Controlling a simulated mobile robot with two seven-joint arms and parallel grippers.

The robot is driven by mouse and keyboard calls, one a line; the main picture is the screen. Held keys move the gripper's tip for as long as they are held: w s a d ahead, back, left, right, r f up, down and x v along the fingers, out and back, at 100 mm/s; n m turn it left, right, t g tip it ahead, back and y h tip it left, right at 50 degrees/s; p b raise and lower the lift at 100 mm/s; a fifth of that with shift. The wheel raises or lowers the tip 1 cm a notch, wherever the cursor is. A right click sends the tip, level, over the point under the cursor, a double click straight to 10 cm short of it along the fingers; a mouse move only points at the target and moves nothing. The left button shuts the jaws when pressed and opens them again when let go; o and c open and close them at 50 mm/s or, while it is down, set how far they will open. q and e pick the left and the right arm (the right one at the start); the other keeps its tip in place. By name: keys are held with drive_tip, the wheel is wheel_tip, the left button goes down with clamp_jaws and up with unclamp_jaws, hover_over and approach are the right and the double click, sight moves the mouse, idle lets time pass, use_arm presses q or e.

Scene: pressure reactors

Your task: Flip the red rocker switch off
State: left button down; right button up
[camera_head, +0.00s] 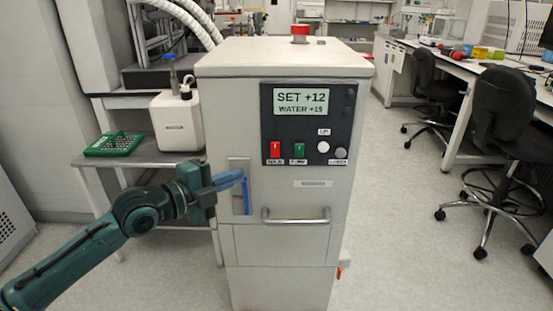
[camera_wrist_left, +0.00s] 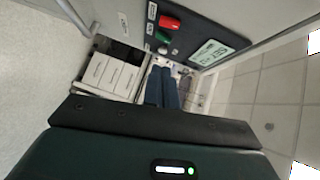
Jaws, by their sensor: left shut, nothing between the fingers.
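The red rocker switch (camera_head: 275,150) sits at the lower left of the dark control panel (camera_head: 349,101) on the front of the white cabinet. A green rocker switch (camera_head: 299,151) is just to its right. In the left wrist view the red switch (camera_wrist_left: 169,23) and the green switch (camera_wrist_left: 165,37) show near the top. My left gripper (camera_head: 241,174) is shut and empty, its blue fingers below and left of the red switch, in front of the cabinet's recessed sight strip. Its fingers (camera_wrist_left: 161,72) also show in the left wrist view, apart from the switch. My right gripper is not in view.
The panel display (camera_head: 303,101) reads SET +12, WATER +19. A red button (camera_head: 299,30) tops the cabinet (camera_head: 290,56). A handle (camera_head: 296,218) juts from its front. A side table (camera_head: 150,153) with a green rack (camera_head: 113,144) stands left.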

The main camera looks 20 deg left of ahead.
use_arm(q)
drive_tip(key=shift+s+r, duration=0.1)
drive_tip(key=shift+s, duration=0.05)
approach(279, 154)
drive_tip(key=w+d, duration=0.1)
drive_tip(key=d, duration=0.3)
drive_tip(key=w, duration=0.2)
drive_tip(key=w+a, duration=0.1)
drive_tip(key=w, duration=0.1)
drive_tip(key=shift+a+f, duration=0.1)
drive_tip(key=shift+f, duration=0.3)
